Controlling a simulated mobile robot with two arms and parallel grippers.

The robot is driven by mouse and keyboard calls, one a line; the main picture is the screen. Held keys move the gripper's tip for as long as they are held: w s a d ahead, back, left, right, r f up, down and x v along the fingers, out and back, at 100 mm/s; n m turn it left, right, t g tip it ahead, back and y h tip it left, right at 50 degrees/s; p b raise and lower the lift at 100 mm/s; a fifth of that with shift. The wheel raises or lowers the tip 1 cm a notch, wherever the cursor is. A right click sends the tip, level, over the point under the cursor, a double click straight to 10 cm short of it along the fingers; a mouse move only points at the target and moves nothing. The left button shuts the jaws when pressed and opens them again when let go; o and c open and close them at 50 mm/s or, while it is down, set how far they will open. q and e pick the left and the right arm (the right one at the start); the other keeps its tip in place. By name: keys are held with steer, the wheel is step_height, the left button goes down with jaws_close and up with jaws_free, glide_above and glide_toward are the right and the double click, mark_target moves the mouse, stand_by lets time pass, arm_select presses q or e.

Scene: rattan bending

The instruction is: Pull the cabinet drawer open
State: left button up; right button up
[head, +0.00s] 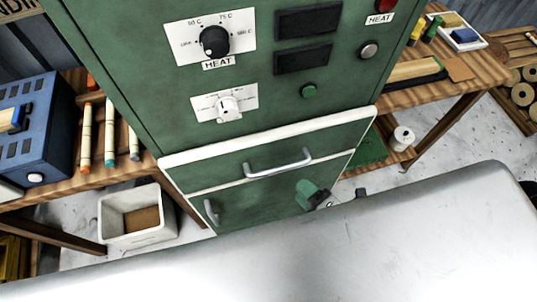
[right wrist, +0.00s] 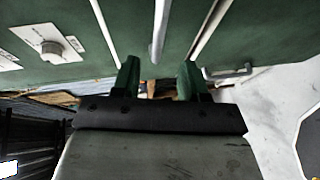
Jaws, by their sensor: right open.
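The green cabinet drawer (head: 225,172) is framed by white strips, below the control panel, and looks closed. Its silver bar handle (head: 278,163) runs across the front. In the right wrist view the handle (right wrist: 158,35) appears as an upright bar just beyond the fingertips, in line with the gap between them. My right gripper (head: 312,194) has green fingers and sits below and right of the handle in the head view. In the right wrist view the right gripper (right wrist: 159,66) is open and empty. Contact with the handle is not visible. My left gripper is not in view.
A lower green door (head: 250,203) has its own silver handle (head: 211,212). A white bin (head: 140,213) stands on the floor at left. Wooden benches flank the cabinet, with a blue box (head: 38,125) on the left one. My arm covers the foreground.

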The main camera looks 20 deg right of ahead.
mark_target(280, 167)
steer(key=p+x, duration=0.2)
steer(key=x, duration=0.7)
steer(key=shift+w, duration=0.25)
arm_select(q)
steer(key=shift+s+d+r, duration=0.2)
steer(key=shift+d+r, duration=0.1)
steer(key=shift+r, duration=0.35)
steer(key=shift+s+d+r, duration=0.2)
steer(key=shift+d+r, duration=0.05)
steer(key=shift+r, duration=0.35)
arm_select(e)
steer(key=shift+w+a+f, duration=0.1)
steer(key=shift+w, duration=0.2)
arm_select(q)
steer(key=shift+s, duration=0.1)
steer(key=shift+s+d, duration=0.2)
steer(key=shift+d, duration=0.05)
arm_select(e)
jaws_close()
